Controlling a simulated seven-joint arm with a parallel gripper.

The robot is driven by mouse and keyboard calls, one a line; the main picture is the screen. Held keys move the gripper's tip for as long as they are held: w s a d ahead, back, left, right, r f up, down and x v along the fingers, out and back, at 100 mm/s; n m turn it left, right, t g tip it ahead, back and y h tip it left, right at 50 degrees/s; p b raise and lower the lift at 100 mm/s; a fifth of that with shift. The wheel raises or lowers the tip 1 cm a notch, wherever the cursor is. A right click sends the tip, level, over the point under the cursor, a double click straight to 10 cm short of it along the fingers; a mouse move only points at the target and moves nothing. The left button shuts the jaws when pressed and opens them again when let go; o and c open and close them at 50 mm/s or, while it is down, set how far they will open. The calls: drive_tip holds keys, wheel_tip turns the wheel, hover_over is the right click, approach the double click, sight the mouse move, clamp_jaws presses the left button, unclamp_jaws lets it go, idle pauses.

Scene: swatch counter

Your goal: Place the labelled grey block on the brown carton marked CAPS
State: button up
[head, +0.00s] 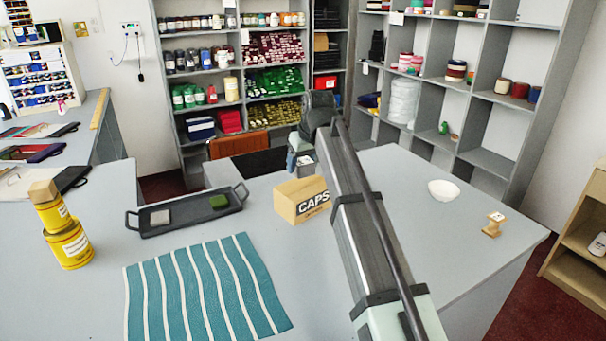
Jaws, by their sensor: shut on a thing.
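The brown carton marked CAPS (285,207) stands on the grey counter near the middle of the head view, its lettering facing the camera. My gripper (301,160) is just above the carton in the picture, pointing down, partly hidden by my own arm. It is shut on a small grey block (306,169) with a pale patch that looks like a label. The block appears over or just behind the carton's top; I cannot tell whether they touch.
Left of the carton, a dark tray (178,229) holds a grey-brown block (160,217) and a green block (219,202). A striped teal cloth (205,290) lies in front. Yellow tins (69,246) stand left. A white bowl (443,190) and wooden spool (493,225) are right.

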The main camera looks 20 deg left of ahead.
sight(303, 173)
drive_tip(key=shift+f, duration=1.8)
drive_tip(key=shift+f, duration=0.15)
drive_tip(key=o, duration=1.1)
drive_tip(key=v, duration=1.2)
drive_tip(key=shift+r, duration=0.2)
